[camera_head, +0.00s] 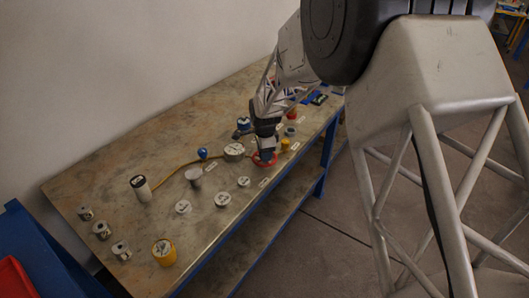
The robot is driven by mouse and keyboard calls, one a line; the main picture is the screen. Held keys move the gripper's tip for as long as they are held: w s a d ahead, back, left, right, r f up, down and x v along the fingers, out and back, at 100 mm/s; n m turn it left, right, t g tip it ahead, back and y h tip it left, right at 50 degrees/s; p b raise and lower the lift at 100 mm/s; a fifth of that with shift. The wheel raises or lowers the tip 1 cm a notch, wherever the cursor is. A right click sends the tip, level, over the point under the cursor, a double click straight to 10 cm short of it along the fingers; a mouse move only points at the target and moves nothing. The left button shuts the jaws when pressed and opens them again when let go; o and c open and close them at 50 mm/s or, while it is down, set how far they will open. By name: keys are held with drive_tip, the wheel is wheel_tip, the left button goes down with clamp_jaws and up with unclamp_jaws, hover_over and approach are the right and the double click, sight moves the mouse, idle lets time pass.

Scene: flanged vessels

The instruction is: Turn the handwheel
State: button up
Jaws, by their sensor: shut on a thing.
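The red handwheel (264,160) lies low near the front edge of the workbench, right of the middle. My gripper (266,151) is directly above it, pointing down, with its tips at the wheel. The gripper is shut on the handwheel. The gripper and wrist hide the wheel's centre and far side, so the exact finger contact is not visible.
The workbench (100,185) holds a yellow cylinder (164,252), a white black-topped cylinder (141,188), a grey cylinder (194,177), a wide round vessel (234,151) and several small flanged parts. A blue-knobbed part (203,153) stands behind.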

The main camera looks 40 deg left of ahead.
drive_tip(key=o, duration=0.9)
drive_tip(key=shift+o, duration=0.2)
drive_tip(key=shift+r, duration=0.1)
drive_tip(key=shift+d+r, duration=0.1)
drive_tip(key=shift+r, duration=3.75)
